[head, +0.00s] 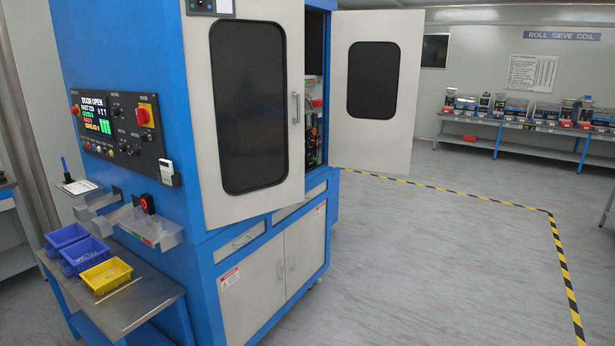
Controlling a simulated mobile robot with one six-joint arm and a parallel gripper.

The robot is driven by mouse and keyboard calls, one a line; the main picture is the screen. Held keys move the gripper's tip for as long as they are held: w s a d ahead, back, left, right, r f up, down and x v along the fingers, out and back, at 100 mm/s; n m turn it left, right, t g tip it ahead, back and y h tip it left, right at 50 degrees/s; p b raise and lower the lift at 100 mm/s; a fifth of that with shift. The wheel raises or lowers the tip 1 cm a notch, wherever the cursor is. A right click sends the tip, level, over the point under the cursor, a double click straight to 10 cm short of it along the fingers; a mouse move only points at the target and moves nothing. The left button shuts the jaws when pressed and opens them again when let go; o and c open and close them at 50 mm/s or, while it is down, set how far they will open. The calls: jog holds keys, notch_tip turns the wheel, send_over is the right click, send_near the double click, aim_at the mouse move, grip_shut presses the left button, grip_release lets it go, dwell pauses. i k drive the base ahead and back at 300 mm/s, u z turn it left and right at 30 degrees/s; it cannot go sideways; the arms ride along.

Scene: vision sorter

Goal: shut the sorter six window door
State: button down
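The sorter (215,235) is a tall blue and white cabinet at the left and middle of the head view. It has two white doors with dark windows. The near window door (295,185) stands slightly open, with a vertical handle (295,108) at its right edge. The far window door (398,128) stands wide open to the right. Between them the inside (313,110) shows parts and wiring. The panel screen (94,113) reads "DOOR OPEN". No label showing "six" is readable. My gripper is not in view.
A metal side shelf (135,300) holds two blue bins (85,254) and a yellow bin (106,276). Grey floor (430,260) is clear at the right, with yellow-black tape (470,192) on it. A bench (500,130) with machines stands at the back.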

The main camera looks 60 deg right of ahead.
aim_at(244, 62)
jog(key=k, duration=1.25)
jog(key=z, duration=0.65)
jog(key=i, duration=1.7)
jog(key=u, duration=0.55)
